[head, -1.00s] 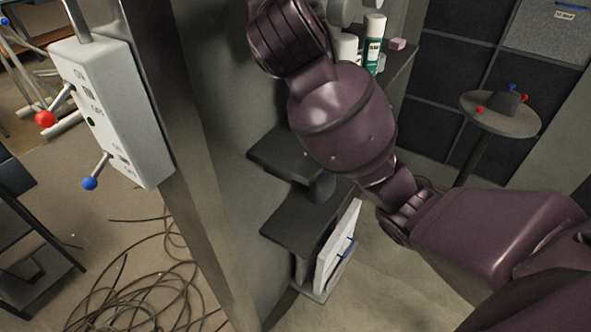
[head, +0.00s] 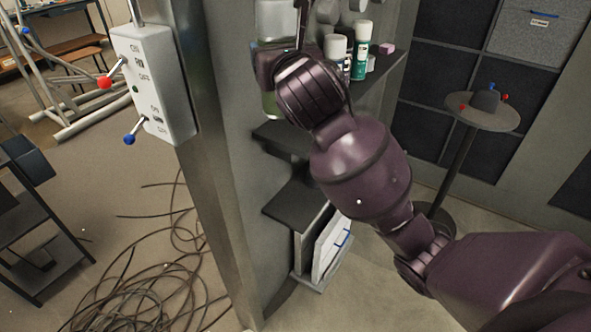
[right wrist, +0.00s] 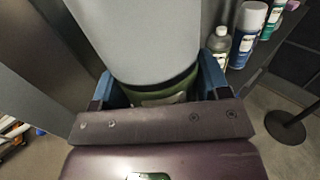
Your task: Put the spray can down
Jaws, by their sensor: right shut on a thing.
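The spray can (right wrist: 140,40) fills the top middle of the right wrist view, with a wide pale grey upper part and a green band below. My right gripper (right wrist: 158,85) is shut on it, with a blue finger on each side. In the head view the can (head: 276,20) shows at the top, partly hidden behind my right wrist and cut by the frame edge. Its green lower part shows below the wrist, beside the shelf unit. Whether its base touches anything cannot be seen. My left gripper is not in view.
Several cans and bottles, including a white and green can (head: 361,52), crowd the upper shelf (head: 392,72). Lower dark shelves (head: 300,203) look mostly bare. A metal post with a switch box (head: 152,85) stands left. A round stand (head: 505,115) is at right.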

